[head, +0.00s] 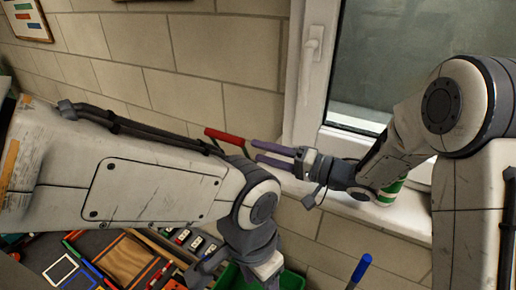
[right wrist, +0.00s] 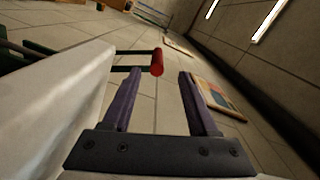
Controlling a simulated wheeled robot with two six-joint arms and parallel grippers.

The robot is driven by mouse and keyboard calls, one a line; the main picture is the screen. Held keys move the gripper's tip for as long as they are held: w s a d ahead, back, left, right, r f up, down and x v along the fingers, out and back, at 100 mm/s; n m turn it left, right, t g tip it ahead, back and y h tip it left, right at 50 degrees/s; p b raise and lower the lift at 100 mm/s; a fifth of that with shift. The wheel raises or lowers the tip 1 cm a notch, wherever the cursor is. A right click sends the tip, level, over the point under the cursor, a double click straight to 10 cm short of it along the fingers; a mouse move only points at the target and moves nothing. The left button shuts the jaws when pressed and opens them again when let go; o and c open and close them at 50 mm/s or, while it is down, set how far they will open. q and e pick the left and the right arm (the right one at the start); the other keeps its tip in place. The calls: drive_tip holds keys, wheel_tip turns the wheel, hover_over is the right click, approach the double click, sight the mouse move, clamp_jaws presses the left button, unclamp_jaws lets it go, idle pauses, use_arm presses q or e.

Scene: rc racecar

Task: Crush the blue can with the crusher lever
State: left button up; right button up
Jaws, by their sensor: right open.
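The crusher lever shows as a red handle (head: 224,135) against the brick wall, left of my right gripper's fingertips. My right gripper (head: 256,152) is open, with purple fingers pointing left at the handle. In the right wrist view the red handle end (right wrist: 157,62) appears in the gap between the fingertips (right wrist: 160,78); I cannot tell whether they touch it. My left gripper (head: 240,272) hangs low in front of the work area, its fingers unclear. I see no blue can; the crusher body is hidden behind my left arm.
A green and white can (head: 391,191) stands on the white window sill (head: 405,215), partly behind my right arm. A blue-tipped rod (head: 361,268) stands at the lower right. A green bin (head: 291,281) and a tool tray (head: 125,258) lie below my left arm.

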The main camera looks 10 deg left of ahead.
drive_tip(key=shift+p+v, duration=0.8)
drive_tip(key=shift+v, duration=2.7)
drive_tip(key=shift+s, duration=0.1)
drive_tip(key=shift+p, duration=0.4)
drive_tip(key=shift+s, duration=0.1)
